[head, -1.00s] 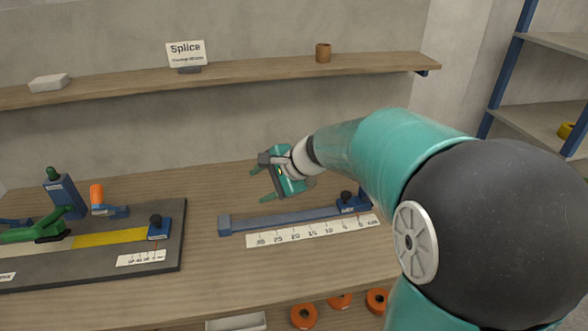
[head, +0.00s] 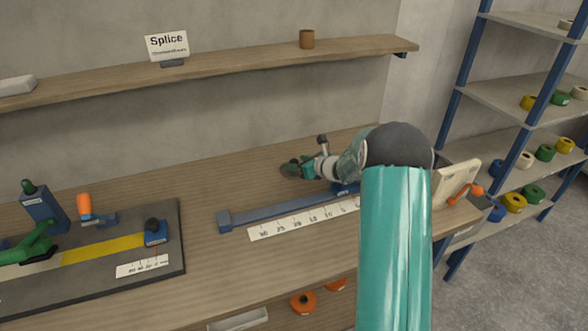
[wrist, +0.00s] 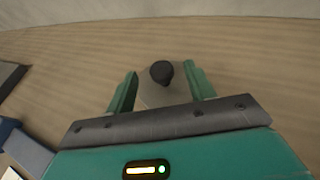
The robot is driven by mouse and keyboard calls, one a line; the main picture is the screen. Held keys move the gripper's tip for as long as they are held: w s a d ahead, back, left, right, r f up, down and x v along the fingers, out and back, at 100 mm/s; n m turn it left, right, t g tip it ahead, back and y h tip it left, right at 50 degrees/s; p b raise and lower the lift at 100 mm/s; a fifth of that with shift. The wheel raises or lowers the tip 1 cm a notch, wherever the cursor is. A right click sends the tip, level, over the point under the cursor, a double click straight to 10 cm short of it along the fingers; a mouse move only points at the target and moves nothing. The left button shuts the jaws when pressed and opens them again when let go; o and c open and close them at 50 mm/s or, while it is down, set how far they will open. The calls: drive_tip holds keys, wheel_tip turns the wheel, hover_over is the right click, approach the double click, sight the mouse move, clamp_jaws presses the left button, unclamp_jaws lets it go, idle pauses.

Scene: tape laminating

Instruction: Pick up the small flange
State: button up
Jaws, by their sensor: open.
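My gripper (head: 292,169) is low over the wooden table, behind the blue rail, in the head view. In the wrist view its two green fingers (wrist: 160,71) stand apart. Between them is a small dark rounded knob (wrist: 160,73) with a flat grey piece (wrist: 158,96) below it. This may be the small flange, but I cannot tell for sure. The fingers are on both sides of it, and I see no clear contact. In the head view my gripper hides this spot.
The blue rail (head: 270,208) and a white ruler (head: 300,220) lie in front of my gripper. A dark board (head: 100,285) with tools is at left. A wooden shelf (head: 220,70) is above the table.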

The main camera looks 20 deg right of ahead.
sight(295, 161)
drive_tip(key=shift+x, duration=2.55)
drive_tip(key=shift+d, duration=0.1)
drive_tip(key=c, duration=1.2)
